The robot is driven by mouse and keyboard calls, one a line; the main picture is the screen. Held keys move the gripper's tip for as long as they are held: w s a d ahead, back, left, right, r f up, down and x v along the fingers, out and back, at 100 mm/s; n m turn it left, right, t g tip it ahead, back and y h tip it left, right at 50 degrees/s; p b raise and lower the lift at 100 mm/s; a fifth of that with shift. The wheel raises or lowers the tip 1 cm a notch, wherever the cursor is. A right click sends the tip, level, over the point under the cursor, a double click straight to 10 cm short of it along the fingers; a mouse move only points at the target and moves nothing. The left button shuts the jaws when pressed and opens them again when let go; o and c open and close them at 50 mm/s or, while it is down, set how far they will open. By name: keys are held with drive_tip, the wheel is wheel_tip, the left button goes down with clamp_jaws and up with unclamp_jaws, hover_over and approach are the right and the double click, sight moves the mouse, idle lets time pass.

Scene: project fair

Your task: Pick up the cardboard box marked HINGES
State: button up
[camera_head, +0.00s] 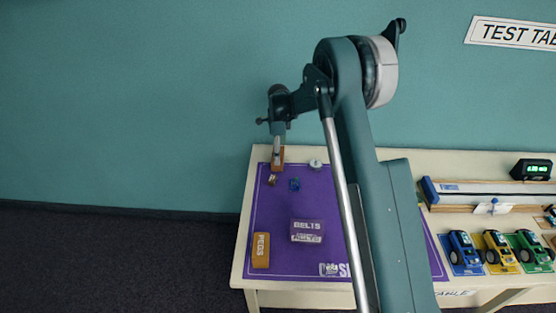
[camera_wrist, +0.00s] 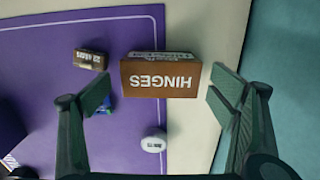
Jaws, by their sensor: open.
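The brown cardboard box marked HINGES (camera_wrist: 160,80) is in the middle of the wrist view, its lettering upside down. It sits at the edge of the purple mat, partly over the cream tabletop. In the head view the box (camera_head: 278,155) is at the table's back left, partly hidden by my gripper (camera_head: 277,139) above it. In the wrist view my gripper (camera_wrist: 160,93) is open, one finger to the left of the box and one to the right. Gaps show on both sides, and neither finger appears to touch it.
A small brown box (camera_wrist: 92,60), a white round container (camera_wrist: 154,143) and a blue object (camera_wrist: 103,106), partly behind the left finger, are close by. An orange PEGS box (camera_head: 261,250) and a BELTS box (camera_head: 307,229) stand further forward. Toy cars (camera_head: 501,252) line the right.

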drive_tip(key=shift+a+f+b, duration=0.1)
drive_tip(key=shift+f+b, duration=0.3)
drive_tip(key=shift+f, duration=2)
drive_tip(key=shift+c, duration=0.7)
drive_tip(key=c, duration=0.9)
